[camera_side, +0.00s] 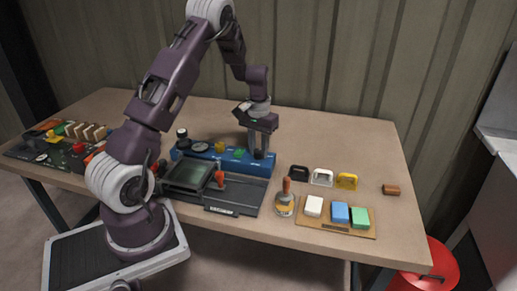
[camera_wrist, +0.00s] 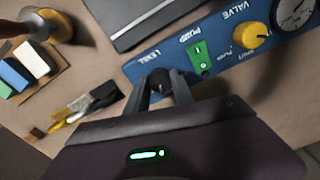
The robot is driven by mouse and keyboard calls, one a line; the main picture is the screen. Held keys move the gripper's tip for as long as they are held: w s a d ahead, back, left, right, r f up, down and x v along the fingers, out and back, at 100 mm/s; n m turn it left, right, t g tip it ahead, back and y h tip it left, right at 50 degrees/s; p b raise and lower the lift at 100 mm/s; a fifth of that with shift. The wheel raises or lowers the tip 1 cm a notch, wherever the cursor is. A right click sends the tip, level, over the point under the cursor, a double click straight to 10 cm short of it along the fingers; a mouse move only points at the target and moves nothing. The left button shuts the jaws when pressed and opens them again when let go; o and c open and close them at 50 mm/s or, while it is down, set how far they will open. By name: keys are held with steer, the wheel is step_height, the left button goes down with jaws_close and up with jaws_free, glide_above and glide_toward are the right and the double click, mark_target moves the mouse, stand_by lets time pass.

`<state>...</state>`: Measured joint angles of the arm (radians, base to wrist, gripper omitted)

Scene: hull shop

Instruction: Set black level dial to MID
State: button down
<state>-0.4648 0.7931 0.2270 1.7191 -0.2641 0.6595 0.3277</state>
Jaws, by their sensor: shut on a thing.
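The blue panel (camera_side: 258,169) lies across the middle of the table and also fills the upper right of the wrist view (camera_wrist: 216,83). Its black level dial (camera_wrist: 161,81) stands at the end marked LEVEL. My gripper (camera_side: 260,150) points down over the panel's right end. In the wrist view my gripper (camera_wrist: 161,86) has one finger on each side of the dial and is shut on it. The fingers partly hide the dial, so I cannot read its pointer or any MID mark.
Along the panel are a green pump switch (camera_wrist: 200,55), a yellow valve knob (camera_wrist: 250,36) and a gauge (camera_wrist: 294,10). A dark tray (camera_side: 233,204) lies in front. Black, white and yellow handles (camera_side: 347,181) and a block board (camera_side: 343,232) are to the right. The table behind is clear.

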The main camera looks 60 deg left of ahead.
mark_target(258, 150)
steer(key=shift+n, duration=2.2)
steer(key=c, duration=1.1)
jaws_free()
steer(key=shift+r, duration=0.1)
step_height(258, 150, up, 7)
steer(key=shift+f, duration=0.1)
